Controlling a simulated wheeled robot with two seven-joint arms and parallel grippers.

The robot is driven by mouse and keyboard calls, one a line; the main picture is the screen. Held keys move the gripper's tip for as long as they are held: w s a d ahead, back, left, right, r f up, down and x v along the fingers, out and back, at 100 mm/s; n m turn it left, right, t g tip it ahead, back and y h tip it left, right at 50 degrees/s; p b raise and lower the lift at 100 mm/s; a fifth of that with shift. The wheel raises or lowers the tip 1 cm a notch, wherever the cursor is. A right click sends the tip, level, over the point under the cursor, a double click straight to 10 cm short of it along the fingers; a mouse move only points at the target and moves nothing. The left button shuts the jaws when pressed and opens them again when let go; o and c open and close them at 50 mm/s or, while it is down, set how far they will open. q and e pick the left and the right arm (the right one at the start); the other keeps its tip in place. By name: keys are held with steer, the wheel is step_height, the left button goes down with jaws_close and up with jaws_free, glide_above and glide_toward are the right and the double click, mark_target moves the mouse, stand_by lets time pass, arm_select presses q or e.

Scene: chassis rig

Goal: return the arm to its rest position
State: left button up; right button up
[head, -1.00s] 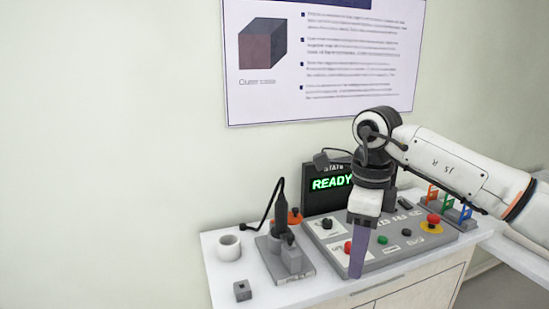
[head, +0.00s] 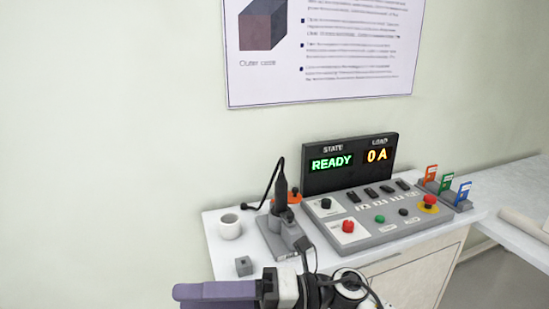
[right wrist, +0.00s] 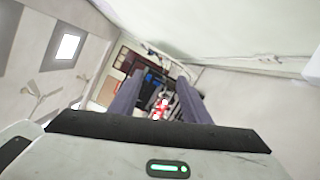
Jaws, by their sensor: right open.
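My right gripper (head: 182,293) is at the bottom of the head view, in front of the bench's front edge. Its purple fingers point left. In the right wrist view its two fingers (right wrist: 158,82) stand apart with nothing held between them. Part of my right arm (head: 345,290) shows beside it, and the rest is out of view. My left gripper is not in view.
The bench holds a control panel (head: 375,222) with buttons, a display (head: 350,163) reading READY and 0 A, a white cup (head: 230,227), a small grey block (head: 243,266), a grey stand with a black plug-like part (head: 281,188), and coloured tags (head: 447,183).

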steer(key=w+d+f+m+t, duration=0.2)
steer(key=w+d+m+t, duration=0.1)
steer(key=m+t, duration=0.5)
steer(key=w+d+f+m+t, duration=0.2)
steer(key=d+m+t, duration=0.2)
steer(key=m+t, duration=0.45)
steer(key=s+d+f+m+h, duration=0.1)
steer(key=d+f+m+h, duration=1)
steer(key=f+m, duration=0.35)
steer(key=s+d+f+m+g+h, duration=0.2)
steer(key=s+d+f+m+g, duration=0.1)
steer(key=s+f, duration=0.6)
steer(key=s+d+f+m+g+h, duration=0.3)
steer(key=s+d+f+m, duration=0.2)
steer(key=s+d+f, duration=0.2)
steer(key=s+f, duration=0.1)
steer(key=s, duration=0.1)
steer(key=shift+s+d+f+m, duration=0.25)
steer(key=shift+s+f+m, duration=0.05)
steer(key=shift+f, duration=0.1)
steer(key=shift+w, duration=0.1)
